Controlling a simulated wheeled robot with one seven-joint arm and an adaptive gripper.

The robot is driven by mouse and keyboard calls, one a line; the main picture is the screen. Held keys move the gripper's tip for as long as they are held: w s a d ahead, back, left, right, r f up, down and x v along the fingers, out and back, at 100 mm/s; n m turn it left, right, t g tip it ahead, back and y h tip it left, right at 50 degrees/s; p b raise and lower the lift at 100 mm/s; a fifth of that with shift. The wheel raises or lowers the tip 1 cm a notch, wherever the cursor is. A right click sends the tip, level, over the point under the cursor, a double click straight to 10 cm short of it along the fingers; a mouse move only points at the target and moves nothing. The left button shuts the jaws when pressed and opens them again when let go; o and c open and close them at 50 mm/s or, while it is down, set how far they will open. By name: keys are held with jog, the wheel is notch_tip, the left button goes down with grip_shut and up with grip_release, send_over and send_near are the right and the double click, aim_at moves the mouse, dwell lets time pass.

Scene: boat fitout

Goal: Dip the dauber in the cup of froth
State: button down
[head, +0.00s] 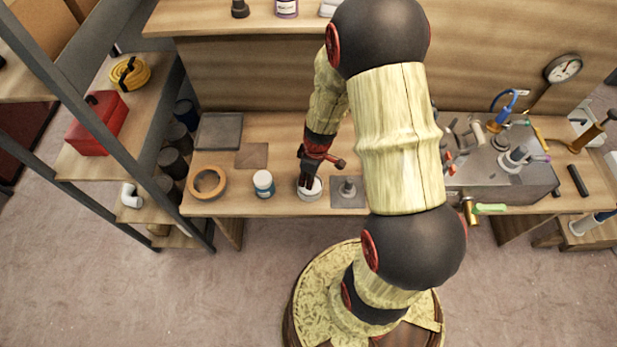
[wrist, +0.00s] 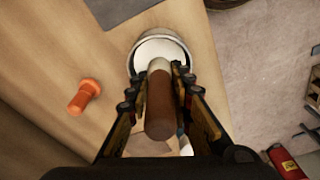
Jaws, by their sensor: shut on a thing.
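The dauber (wrist: 160,108) has a brown, rounded handle and a pale far end. My gripper (wrist: 157,86) is shut on its handle, with one finger on each side. The cup of froth (wrist: 134,62) has a metallic rim and white contents, and lies just beyond the dauber's pale end in the wrist view. That end overlaps the froth there; I cannot tell whether it touches it. In the head view my gripper (head: 309,176) points down over the white cup (head: 310,192) near the bench's front edge. The dauber is mostly hidden there.
A blue-and-white jar (head: 263,184) and a tan ring (head: 208,183) stand left of the cup. A grey plate with a fitting (head: 348,190) is close on its right. An orange bolt-like piece (wrist: 84,97) lies on the bench. Machinery (head: 500,175) fills the right side.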

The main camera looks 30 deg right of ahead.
jog(key=shift+f+b, duration=0.4)
jog(key=shift+f, duration=0.05)
dwell(0.3)
jog(key=shift+s+f, duration=0.1)
jog(key=shift+s, duration=0.05)
dwell(1.6)
jog(key=shift+r+p, duration=1.95)
jog(key=shift+r, duration=1.65)
